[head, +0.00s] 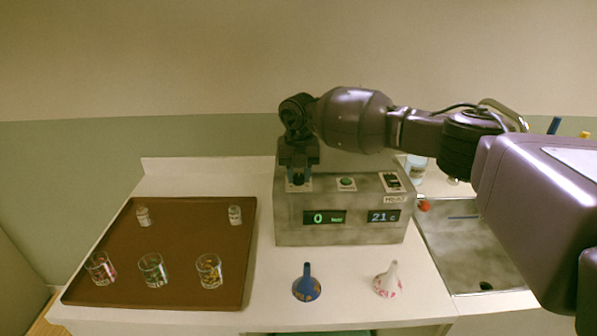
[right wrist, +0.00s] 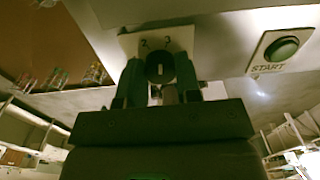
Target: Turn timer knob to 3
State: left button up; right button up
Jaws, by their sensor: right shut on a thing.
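The timer knob (right wrist: 160,67) is dark and round with a pale mark. The machine's left display (head: 325,218) shows a green 0, and the right display (head: 384,216) shows 21 c. My left gripper is out of view.
A green START button (head: 346,183) and a dark switch (head: 392,181) are on the same top. A brown tray (head: 180,240) with glasses and small jars lies left. A sink (head: 470,255) is right.

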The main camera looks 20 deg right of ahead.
aim_at(298, 176)
jog(key=shift+w+r+m, duration=0.1)
jog(key=shift+r+m, duration=0.05)
jog(key=shift+m, duration=1.45)
jog(key=o, duration=0.9)
notch_tip(298, 176, up, 11)
jog(key=shift+f+b, duration=0.2)
jog(key=shift+b, duration=0.25)
